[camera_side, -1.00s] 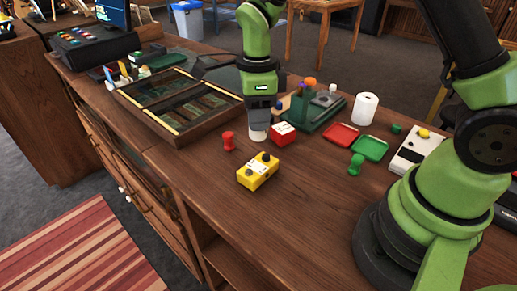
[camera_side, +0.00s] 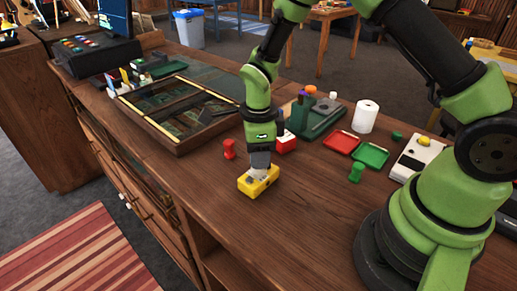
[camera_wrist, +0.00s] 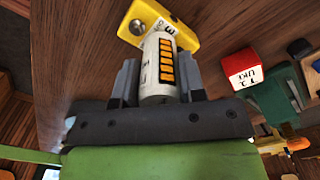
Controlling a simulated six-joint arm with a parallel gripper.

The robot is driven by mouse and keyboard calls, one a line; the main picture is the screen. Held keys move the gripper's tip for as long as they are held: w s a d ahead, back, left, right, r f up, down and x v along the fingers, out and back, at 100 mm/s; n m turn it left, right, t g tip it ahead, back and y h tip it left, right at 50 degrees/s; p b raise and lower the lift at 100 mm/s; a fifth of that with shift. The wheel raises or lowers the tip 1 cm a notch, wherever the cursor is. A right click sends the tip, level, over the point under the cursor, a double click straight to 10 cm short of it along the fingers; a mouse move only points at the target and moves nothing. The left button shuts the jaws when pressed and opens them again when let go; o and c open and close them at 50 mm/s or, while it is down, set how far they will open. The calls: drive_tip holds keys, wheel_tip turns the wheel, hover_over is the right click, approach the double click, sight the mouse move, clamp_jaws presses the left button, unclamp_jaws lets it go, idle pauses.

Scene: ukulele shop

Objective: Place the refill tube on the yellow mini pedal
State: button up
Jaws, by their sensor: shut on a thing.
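The yellow mini pedal (camera_side: 258,186) sits on the wooden counter, and it also shows at the top of the wrist view (camera_wrist: 183,30). The refill tube (camera_wrist: 158,68) is white with orange bars on its label. My gripper (camera_wrist: 158,85) is shut on it, one finger on each side. In the side view my gripper (camera_side: 260,168) points down right over the pedal, and the tube's pale lower end shows just at the pedal's top. I cannot tell whether the tube touches the pedal. Part of the pedal is hidden behind the tube and gripper.
A red stamp-like piece (camera_side: 229,149) stands behind left of the pedal. A red and white box (camera_side: 286,142) is close behind my gripper. Red (camera_side: 341,142) and green (camera_side: 371,155) trays and a green piece (camera_side: 356,173) lie right. The counter in front is clear.

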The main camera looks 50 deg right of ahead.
drive_tip(key=o, duration=0.9)
wheel_tip(320, 180, up, 13)
drive_tip(key=shift+s+d+r+n+t+y, duration=0.1)
drive_tip(key=shift+s+r+n+t+y, duration=0.25)
drive_tip(key=shift+s+r+n+t, duration=2.1)
drive_tip(key=shift+s+d+r+n+g+y, duration=0.2)
drive_tip(key=shift+s+r+n, duration=1.15)
drive_tip(key=shift+s+n, duration=2.85)
drive_tip(key=shift+s+a+r+n+t+y, duration=0.1)
drive_tip(key=shift+s+r+n+t+y, duration=0.35)
drive_tip(key=shift+s+r+n+t, duration=2.6)
drive_tip(key=w+f+n+g, duration=0.1)
drive_tip(key=f+n+g, duration=0.1)
drive_tip(key=g, duration=0.1)
drive_tip(key=shift+w+f+n, duration=0.15)
drive_tip(key=shift+w+n, duration=0.15)
drive_tip(key=shift+w, duration=0.05)
